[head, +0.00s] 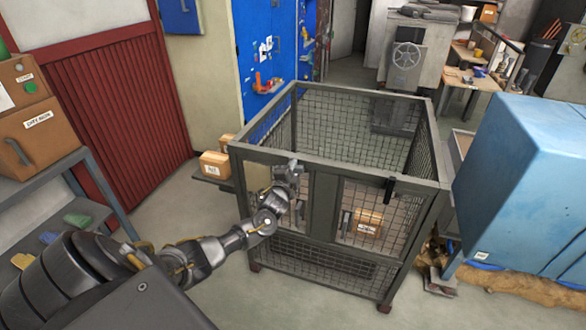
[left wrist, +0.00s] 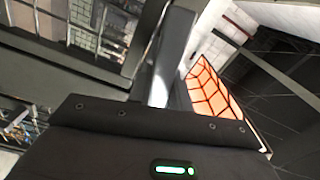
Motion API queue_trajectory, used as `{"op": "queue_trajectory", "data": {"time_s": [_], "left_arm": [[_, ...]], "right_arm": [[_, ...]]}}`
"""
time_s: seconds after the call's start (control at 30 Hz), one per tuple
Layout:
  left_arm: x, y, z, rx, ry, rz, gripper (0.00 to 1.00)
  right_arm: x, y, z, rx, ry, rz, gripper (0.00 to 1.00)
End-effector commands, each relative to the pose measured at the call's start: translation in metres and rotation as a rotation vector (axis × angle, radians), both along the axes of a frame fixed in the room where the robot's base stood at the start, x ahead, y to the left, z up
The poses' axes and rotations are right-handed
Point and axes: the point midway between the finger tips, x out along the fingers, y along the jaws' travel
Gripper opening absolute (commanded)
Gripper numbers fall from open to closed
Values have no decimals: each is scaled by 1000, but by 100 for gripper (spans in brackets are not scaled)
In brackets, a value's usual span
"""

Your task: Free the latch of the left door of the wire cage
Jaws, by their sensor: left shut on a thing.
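The wire cage (head: 435,125) stands on the floor in the middle of the head view, with grey bars and mesh sides. My left gripper (head: 289,172) is at the top of the left door (head: 258,178), just below the front top rail. It is shut on what appears to be that door's latch, which the fingers mostly hide. The right door's black latch (head: 389,190) hangs at the top rail, with no gripper near it. In the left wrist view, a grey bar (left wrist: 176,45) rises just beyond the gripper body. My right gripper is not in view.
A small labelled box (head: 368,222) shows behind the right door's mesh. Boxes (head: 214,164) sit on a ledge at the cage's left side. A blue machine (head: 525,175) stands close at the right. A grey shelf (head: 45,175) is at the left. Open floor lies before the cage.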

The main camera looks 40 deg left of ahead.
Motion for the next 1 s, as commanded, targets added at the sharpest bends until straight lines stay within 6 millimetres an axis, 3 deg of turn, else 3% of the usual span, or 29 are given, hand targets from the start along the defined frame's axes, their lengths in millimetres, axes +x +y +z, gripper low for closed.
{"op": "queue_trajectory", "data": {"time_s": [0.4,1.0], "left_arm": [[0,0,-4,200,72,0,0],[0,0,-5,238,85,1,0]], "right_arm": [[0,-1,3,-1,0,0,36],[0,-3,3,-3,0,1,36]]}}
